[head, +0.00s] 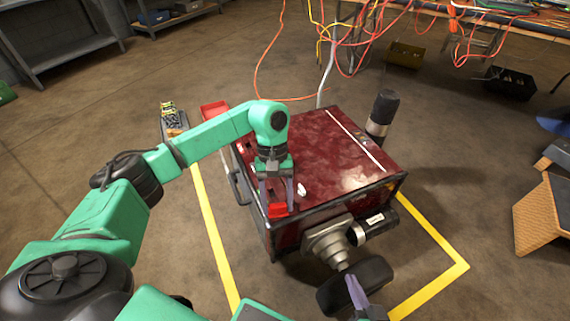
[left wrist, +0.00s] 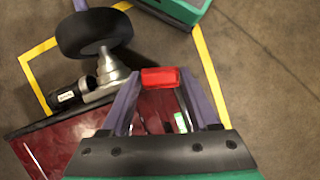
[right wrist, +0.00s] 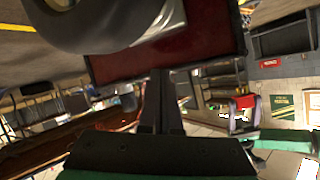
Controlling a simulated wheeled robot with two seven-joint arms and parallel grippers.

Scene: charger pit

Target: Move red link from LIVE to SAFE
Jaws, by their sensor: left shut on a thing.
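The red link (head: 278,210) is a small bright red block, held between the fingertips of my left gripper (head: 276,190) at the front left edge of the dark red box top (head: 335,160). In the left wrist view the link (left wrist: 160,78) spans the gap between the two purple fingers (left wrist: 163,95). I cannot tell whether it touches the box. My right gripper (head: 356,290) is low in front of the box, by the black wheel. In the right wrist view its fingers (right wrist: 161,95) are together with nothing visible between them. No LIVE or SAFE label is readable.
A small white piece (head: 301,189) lies on the box top near the link. A black wheel (head: 355,287) and a grey hub (head: 328,243) stick out in front. A black cylinder (head: 382,112) stands behind the box. Yellow floor lines (head: 432,283) surround it.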

